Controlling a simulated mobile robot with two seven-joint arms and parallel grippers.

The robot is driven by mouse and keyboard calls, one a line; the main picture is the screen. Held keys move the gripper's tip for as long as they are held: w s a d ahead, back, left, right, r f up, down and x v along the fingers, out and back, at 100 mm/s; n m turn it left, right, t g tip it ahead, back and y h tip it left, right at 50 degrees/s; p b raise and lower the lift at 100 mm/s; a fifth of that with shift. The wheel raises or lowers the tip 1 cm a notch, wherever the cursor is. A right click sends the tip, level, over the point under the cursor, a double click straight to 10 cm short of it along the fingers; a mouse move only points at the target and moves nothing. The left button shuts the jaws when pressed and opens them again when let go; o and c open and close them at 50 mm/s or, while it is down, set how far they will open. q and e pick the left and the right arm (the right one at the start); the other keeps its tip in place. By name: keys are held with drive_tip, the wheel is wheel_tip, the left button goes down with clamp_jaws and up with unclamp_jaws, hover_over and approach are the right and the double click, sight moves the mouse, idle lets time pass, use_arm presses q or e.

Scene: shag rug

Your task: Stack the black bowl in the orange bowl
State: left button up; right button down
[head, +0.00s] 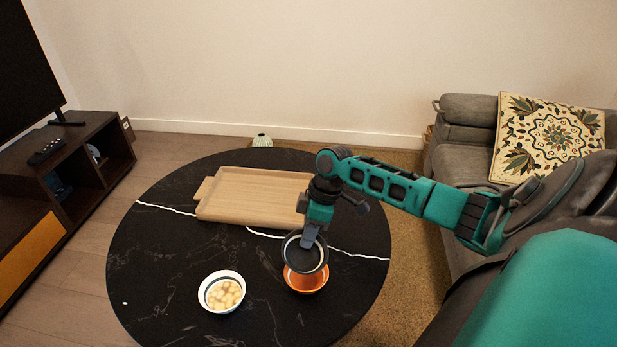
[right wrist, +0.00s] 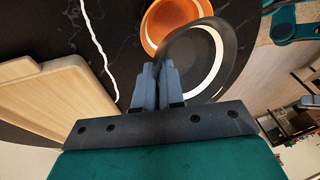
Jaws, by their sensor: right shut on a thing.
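The black bowl (head: 293,253) is held by my right gripper (head: 311,238), which is shut on its rim. It shows a pale ring inside. In the right wrist view the black bowl (right wrist: 228,62) is at the tips of my right gripper (right wrist: 157,82). The orange bowl (head: 308,282) stands on the black round table, just below and partly behind the black bowl in the head view. In the right wrist view the orange bowl (right wrist: 155,22) is partly covered by the black bowl. I cannot tell whether the two bowls touch. My left gripper is not in view.
A white bowl (head: 212,305) of pale round pieces stands left of the orange bowl on the black table (head: 160,260). A wooden tray (head: 245,213) lies behind. A grey sofa (head: 465,140) is on the right and a TV cabinet (head: 40,215) on the left.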

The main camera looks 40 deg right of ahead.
sight(303, 255)
wheel_tip(303, 255, down, 3)
drive_tip(key=shift+f+b, duration=0.1)
drive_tip(key=shift+b, duration=0.45)
drive_tip(key=shift+f, duration=0.3)
drive_tip(key=shift+r, duration=0.1)
drive_tip(key=shift+f, duration=0.4)
drive_tip(key=c, duration=1.2)
unclamp_jaws()
drive_tip(key=shift+c, duration=0.2)
drive_tip(key=shift+r, duration=0.1)
